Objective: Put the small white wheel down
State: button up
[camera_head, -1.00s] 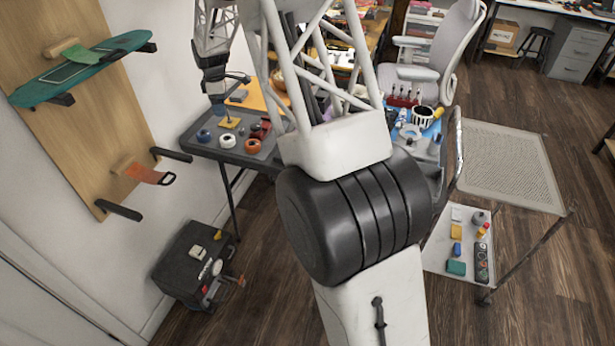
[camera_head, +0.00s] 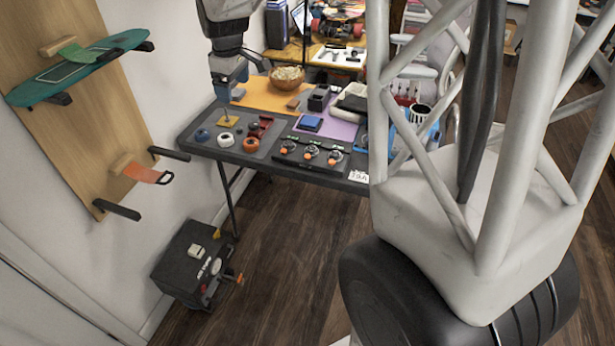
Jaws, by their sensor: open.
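The small white wheel (camera_head: 226,139) lies on the grey tray (camera_head: 268,152) at the left end of the table. A blue wheel (camera_head: 202,134) is to its left and an orange wheel (camera_head: 250,144) to its right. My gripper (camera_head: 228,113) is open, pointing down over the yellow square (camera_head: 233,122) just behind the white wheel. It appears empty and apart from the wheel, though its fingertips are too small to see clearly.
Dark red parts (camera_head: 264,124) lie behind the orange wheel. A wooden bowl (camera_head: 286,80) stands at the back.

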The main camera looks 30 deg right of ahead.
jog(key=s+d+r+m+t, duration=0.1)
jog(key=s+m, duration=0.8)
jog(key=s, duration=3)
jog(key=shift+s+d+r, duration=0.15)
jog(key=shift+d+r, duration=0.05)
jog(key=shift+r, duration=0.15)
